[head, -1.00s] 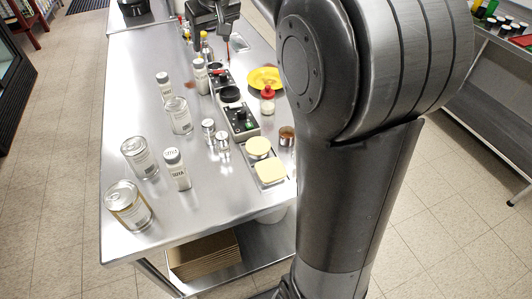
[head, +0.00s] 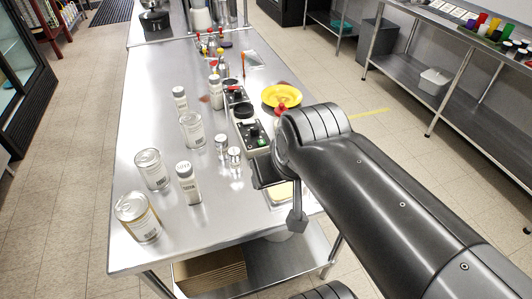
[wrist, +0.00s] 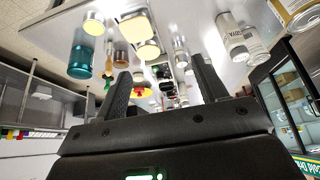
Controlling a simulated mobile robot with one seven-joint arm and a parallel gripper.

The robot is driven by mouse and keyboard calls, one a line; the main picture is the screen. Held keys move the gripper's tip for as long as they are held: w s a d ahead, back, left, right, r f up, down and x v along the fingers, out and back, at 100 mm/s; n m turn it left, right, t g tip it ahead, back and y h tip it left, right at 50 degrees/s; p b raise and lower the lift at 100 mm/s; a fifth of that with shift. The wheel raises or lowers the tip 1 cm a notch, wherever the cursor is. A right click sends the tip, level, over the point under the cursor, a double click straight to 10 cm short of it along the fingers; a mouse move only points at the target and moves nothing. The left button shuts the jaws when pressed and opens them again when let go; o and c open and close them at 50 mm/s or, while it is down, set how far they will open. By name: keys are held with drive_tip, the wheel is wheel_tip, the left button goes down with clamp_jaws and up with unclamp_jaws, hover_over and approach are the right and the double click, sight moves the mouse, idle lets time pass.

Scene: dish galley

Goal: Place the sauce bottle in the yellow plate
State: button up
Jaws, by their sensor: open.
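The yellow plate (head: 279,95) lies on the steel table, right of the black control boxes. A small bottle with a red cap (head: 281,106) stands at its near edge, partly hidden by my arm. Farther back stands a group of small bottles with red and yellow caps (head: 220,54); I cannot tell which is the sauce bottle. My gripper (head: 297,218) is low at the table's near right edge, well short of the plate. In the wrist view its two fingers (wrist: 164,88) stand apart with nothing between them; the plate (wrist: 144,92) shows small beyond them.
Tall cans (head: 138,218) and white shakers (head: 188,184) stand on the table's left and near side. Control boxes (head: 250,133) run along the middle.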

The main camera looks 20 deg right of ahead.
sight(218, 91)
idle(0.4)
